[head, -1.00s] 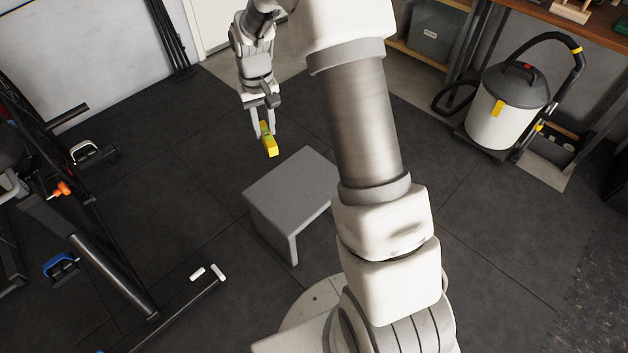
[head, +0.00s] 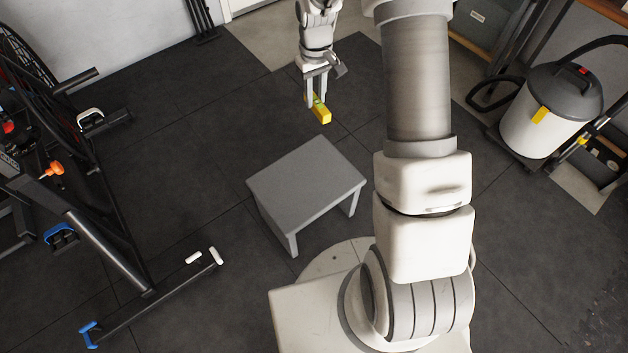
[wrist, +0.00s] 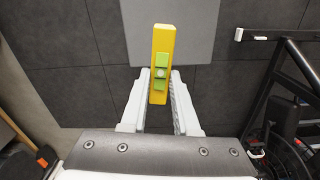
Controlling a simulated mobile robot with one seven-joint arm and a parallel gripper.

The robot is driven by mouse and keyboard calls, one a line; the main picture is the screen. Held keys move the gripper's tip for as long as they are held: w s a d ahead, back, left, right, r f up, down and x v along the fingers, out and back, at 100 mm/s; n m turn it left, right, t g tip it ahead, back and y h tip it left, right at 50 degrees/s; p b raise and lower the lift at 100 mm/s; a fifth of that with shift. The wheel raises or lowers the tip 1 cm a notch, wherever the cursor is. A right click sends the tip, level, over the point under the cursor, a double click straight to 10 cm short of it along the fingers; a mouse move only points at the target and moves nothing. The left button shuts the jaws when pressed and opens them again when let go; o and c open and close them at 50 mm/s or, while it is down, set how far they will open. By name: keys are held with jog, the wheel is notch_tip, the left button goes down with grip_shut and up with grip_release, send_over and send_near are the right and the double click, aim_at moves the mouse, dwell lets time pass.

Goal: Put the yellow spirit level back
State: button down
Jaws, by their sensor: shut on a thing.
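The yellow spirit level (head: 320,111) is a short yellow bar held in my gripper (head: 315,103), up in the air beyond the grey stool in the head view. In the wrist view the spirit level (wrist: 161,50) points away from my gripper (wrist: 159,84), with green parts and a round vial on its face. The two fingers are shut on its near part, one on each side. Nothing else touches the level. The place it belongs cannot be told from these frames.
A low grey stool (head: 306,178) stands on the dark tiled floor, its top empty. A black exercise machine (head: 105,245) is at the left. A vacuum cleaner (head: 545,110) stands at the right, near a grey bin (head: 482,20). Floor left of the stool is clear.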

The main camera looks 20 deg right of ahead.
jog(key=s+d+f+n+p, duration=0.15)
jog(key=s+f+n, duration=0.25)
jog(key=f+n, duration=0.4)
jog(key=s+d+f+n, duration=0.2)
jog(key=s+f+n, duration=0.2)
jog(key=f+n, duration=0.5)
jog(key=s+a+f+n, duration=0.2)
jog(key=s+f+n, duration=0.2)
jog(key=s+n, duration=0.3)
jog(key=w+a+f, duration=0.1)
jog(key=w+f, duration=0.1)
jog(key=w, duration=0.1)
jog(key=w+a+f+b, duration=0.1)
jog(key=w+f, duration=0.2)
jog(key=w, duration=0.1)
jog(key=w+a+f, duration=0.2)
jog(key=w, duration=0.1)
jog(key=shift+w+f, duration=0.15)
jog(key=shift+w, duration=0.25)
jog(key=shift+f+b, duration=1.1)
jog(key=shift+f, duration=0.9)
jog(key=shift+f, duration=0.25)
jog(key=c, duration=0.7)
grip_release()
jog(key=shift+r, duration=0.15)
jog(key=shift+o, duration=0.2)
